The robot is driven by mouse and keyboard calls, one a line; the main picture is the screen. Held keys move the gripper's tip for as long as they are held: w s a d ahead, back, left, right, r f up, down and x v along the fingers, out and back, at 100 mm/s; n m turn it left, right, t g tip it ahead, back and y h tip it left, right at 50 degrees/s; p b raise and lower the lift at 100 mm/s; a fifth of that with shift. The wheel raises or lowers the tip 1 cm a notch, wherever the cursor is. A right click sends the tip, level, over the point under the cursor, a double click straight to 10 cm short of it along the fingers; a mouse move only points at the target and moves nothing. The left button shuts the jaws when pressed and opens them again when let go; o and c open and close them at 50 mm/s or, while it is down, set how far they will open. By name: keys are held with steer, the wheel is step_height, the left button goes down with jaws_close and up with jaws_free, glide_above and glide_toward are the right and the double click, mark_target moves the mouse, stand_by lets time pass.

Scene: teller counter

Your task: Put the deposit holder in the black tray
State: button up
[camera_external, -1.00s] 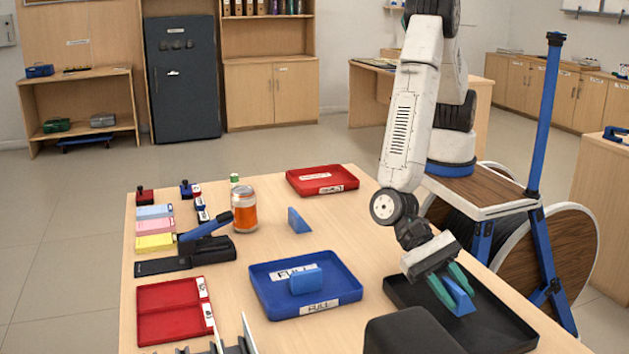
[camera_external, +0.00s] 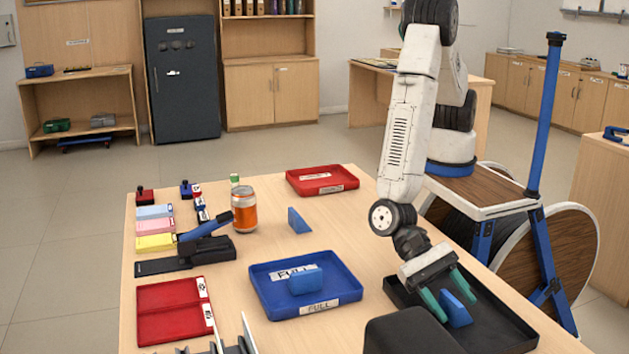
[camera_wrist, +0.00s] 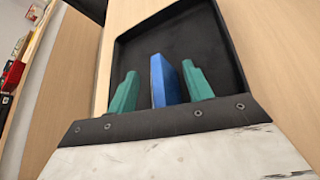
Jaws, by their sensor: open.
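A blue deposit holder (camera_external: 456,304) is in the black tray (camera_external: 515,332) at the table's right front. In the wrist view the blue holder (camera_wrist: 166,80) stands between my two green fingers, with a gap on each side, and the black tray (camera_wrist: 205,36) lies around it. My gripper (camera_external: 447,297) is open, low over the tray, and its fingers straddle the holder without gripping it. The holder's lower edge is partly hidden by my fingers, so I cannot tell exactly how it rests.
A blue tray (camera_external: 262,295) marked FULL holds another blue piece (camera_external: 306,281). A similar blue piece (camera_external: 298,221) stands on bare table behind it. A red tray (camera_external: 340,189) is at the back. A dark rounded object (camera_external: 410,332) is close in front of the black tray.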

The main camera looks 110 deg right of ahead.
steer(key=v, duration=1.1)
steer(key=shift+d+r, duration=0.2)
steer(key=shift+d, duration=0.1)
steer(key=s+d+r+n+h, duration=0.1)
steer(key=s+d+r+n, duration=0.1)
steer(key=d+r+n, duration=0.45)
steer(key=s+d+r+n+h, duration=0.2)
steer(key=s+d+r+n, duration=0.15)
steer(key=d+r, duration=0.6)
steer(key=s+d+r+n+t+h, duration=0.1)
steer(key=s+d+r+n+h, duration=0.2)
steer(key=d, duration=0.5)
steer(key=s+d+r+n+t+h, duration=0.1)
steer(key=s+d+r+n+h, duration=0.1)
steer(key=s+d, duration=0.4)
steer(key=s+d+r+n+t+h, duration=0.2)
steer(key=s+d+r+n+h, duration=0.1)
steer(key=d, duration=0.9)
steer(key=shift+s+d+r+n+h, duration=0.2)
steer(key=shift+s+r+n+h, duration=0.3)
steer(key=shift+s+n, duration=0.55)
